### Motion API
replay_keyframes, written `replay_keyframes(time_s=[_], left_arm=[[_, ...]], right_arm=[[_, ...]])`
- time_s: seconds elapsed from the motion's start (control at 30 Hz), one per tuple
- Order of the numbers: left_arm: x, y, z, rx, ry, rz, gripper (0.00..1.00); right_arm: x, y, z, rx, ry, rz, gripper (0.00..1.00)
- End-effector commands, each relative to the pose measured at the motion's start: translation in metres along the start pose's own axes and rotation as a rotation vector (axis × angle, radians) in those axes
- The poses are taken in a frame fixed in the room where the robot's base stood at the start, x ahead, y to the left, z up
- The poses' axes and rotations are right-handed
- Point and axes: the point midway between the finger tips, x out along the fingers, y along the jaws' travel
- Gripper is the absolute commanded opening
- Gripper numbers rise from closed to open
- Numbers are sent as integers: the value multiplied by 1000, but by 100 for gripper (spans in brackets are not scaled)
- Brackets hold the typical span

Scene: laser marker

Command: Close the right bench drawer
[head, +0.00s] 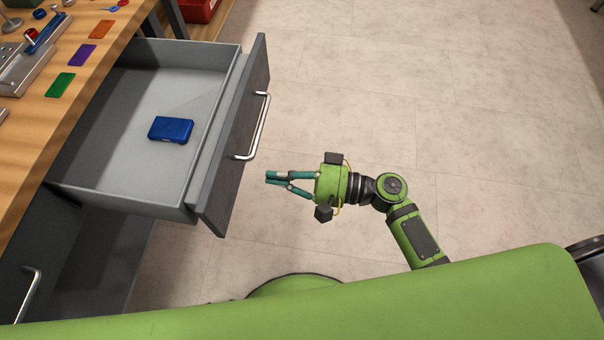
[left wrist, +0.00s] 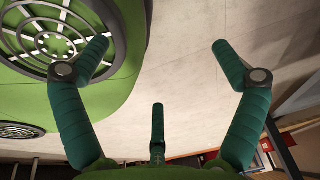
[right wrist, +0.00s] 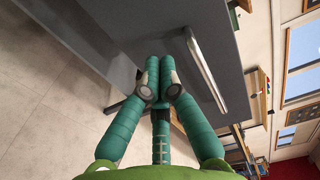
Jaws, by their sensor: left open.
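The bench drawer (head: 235,145) is pulled far out, with its grey front panel and metal bar handle (head: 262,128) facing right. A blue box (head: 170,129) lies inside on the drawer floor. My right gripper (head: 268,178) is shut and empty, its fingertips a little to the right of the front panel, near the handle's lower end and apart from it. In the right wrist view the closed fingertips (right wrist: 157,65) point at the drawer front (right wrist: 150,25), beside the handle (right wrist: 205,70). My left gripper (left wrist: 160,48) is open and empty over the floor; it is not in the head view.
The wooden bench top (head: 100,50) holds green, purple and orange cards and metal tools. Another handle (head: 28,293) shows at the lower left. A red bin (head: 199,10) stands at the back. The tiled floor (head: 430,90) right of the drawer is clear.

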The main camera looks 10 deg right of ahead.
Motion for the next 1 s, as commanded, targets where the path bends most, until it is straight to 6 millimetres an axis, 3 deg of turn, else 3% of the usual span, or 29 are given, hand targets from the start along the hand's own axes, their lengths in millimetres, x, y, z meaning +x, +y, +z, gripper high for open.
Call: replay_keyframes(time_s=[0.1,0.3,1.0], left_arm=[[-8,5,22,-3,-46,6,96],[-14,16,39,-11,-86,20,96],[-11,14,38,-9,-84,17,96]], right_arm=[[25,-3,0,0,0,-3,0],[52,-1,0,-1,0,1,0],[69,2,0,-1,0,2,0]])
